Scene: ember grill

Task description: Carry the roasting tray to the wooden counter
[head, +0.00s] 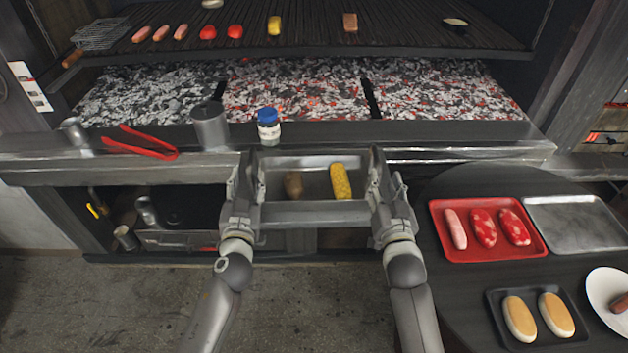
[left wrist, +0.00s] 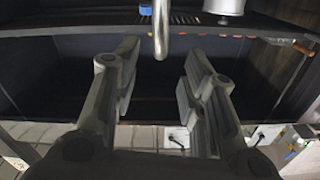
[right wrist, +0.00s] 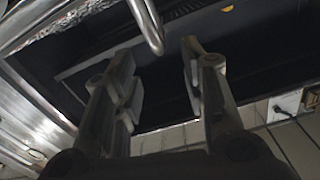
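The roasting tray (head: 315,213) is a grey metal tray in front of the grill's ledge. A brown potato-like item (head: 293,186) and a yellow corn cob (head: 341,182) lie in it. My left gripper (head: 250,168) is at its left end and my right gripper (head: 378,168) at its right end. In the left wrist view the fingers are spread, with a bent metal bar (left wrist: 160,28), likely a tray handle, just past the tips. The right wrist view shows spread fingers and a similar bar (right wrist: 147,24). What supports the tray is hidden. I cannot make out a wooden counter.
A round dark table (head: 455,300) at right holds a red tray (head: 475,253), an empty metal tray (head: 580,224), a bun tray (head: 507,340) and a plate. A metal cup (head: 210,127), a blue-capped jar (head: 268,128) and red tongs (head: 140,145) are on the ledge.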

